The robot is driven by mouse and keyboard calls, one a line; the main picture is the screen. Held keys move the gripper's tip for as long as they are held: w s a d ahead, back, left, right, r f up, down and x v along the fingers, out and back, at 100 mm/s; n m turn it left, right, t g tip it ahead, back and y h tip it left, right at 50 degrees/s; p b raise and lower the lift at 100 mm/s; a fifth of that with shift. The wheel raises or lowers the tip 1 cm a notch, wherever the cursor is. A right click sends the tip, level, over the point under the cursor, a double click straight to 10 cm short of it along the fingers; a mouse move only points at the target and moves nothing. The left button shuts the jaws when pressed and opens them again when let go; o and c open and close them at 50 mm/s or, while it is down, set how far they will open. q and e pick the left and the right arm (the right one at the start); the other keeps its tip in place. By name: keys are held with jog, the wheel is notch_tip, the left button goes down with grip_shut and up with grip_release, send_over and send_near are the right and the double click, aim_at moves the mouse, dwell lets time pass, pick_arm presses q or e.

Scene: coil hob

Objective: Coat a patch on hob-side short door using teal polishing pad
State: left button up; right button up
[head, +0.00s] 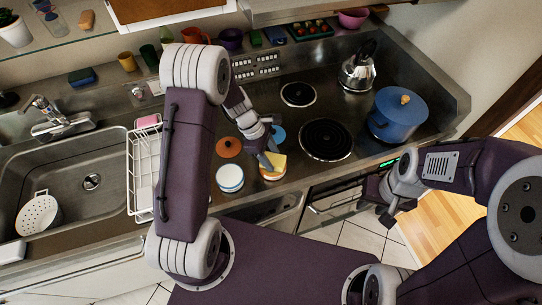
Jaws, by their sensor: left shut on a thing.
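My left gripper (266,154) is over the counter in front of the hob, pointing down at a low round tin (272,175) with an orange rim and pale yellow top. It is shut on a small grey-teal piece, seemingly the teal polishing pad (265,162), at the tin's top; I cannot tell whether they touch. My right gripper (380,204) is empty in front of the counter, its fingers apart. Low fronts show under the counter edge, a dark one (272,211) and a panel with a handle (331,199); which is the hob-side short door is unclear.
A blue-rimmed tin (230,179), an orange disc (229,147) and a blue disc (278,133) are close by. A white dish rack (143,175) and sink (95,150) are left. A blue pot (397,114) and kettle (358,73) stand on the hob.

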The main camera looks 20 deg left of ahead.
aim_at(271, 159)
pick_arm(q)
jog(key=shift+s, duration=0.1)
notch_tip(271, 159, up, 7)
jog(key=p, duration=0.7)
jog(key=shift+f, duration=0.1)
dwell(0.6)
jog(key=shift+f+m+b, duration=0.2)
jog(key=shift+m+b, duration=0.1)
jog(key=shift+b, duration=0.05)
jog(key=f+m+g+b, duration=0.1)
jog(key=m, duration=0.1)
jog(key=s+f+m+g+b, duration=0.1)
jog(key=m+b, duration=0.1)
jog(key=m, duration=0.1)
jog(key=s+f+m+y+b, duration=0.1)
jog(key=m, duration=0.1)
jog(key=shift+s+a+g+b, duration=0.1)
jog(key=shift+a+g+b, duration=0.25)
jog(key=shift+a+g, duration=0.05)
jog(key=a+m+y+b, duration=0.1)
jog(key=m, duration=0.2)
jog(key=s+a+m+g+y+b, duration=0.1)
jog(key=a+m, duration=0.1)
jog(key=m, duration=0.2)
jog(key=s+a+f+m+y+b, duration=0.1)
jog(key=a+m+b, duration=0.1)
jog(key=m, duration=0.1)
jog(key=shift+s+a+g, duration=0.2)
jog(key=shift+g, duration=0.2)
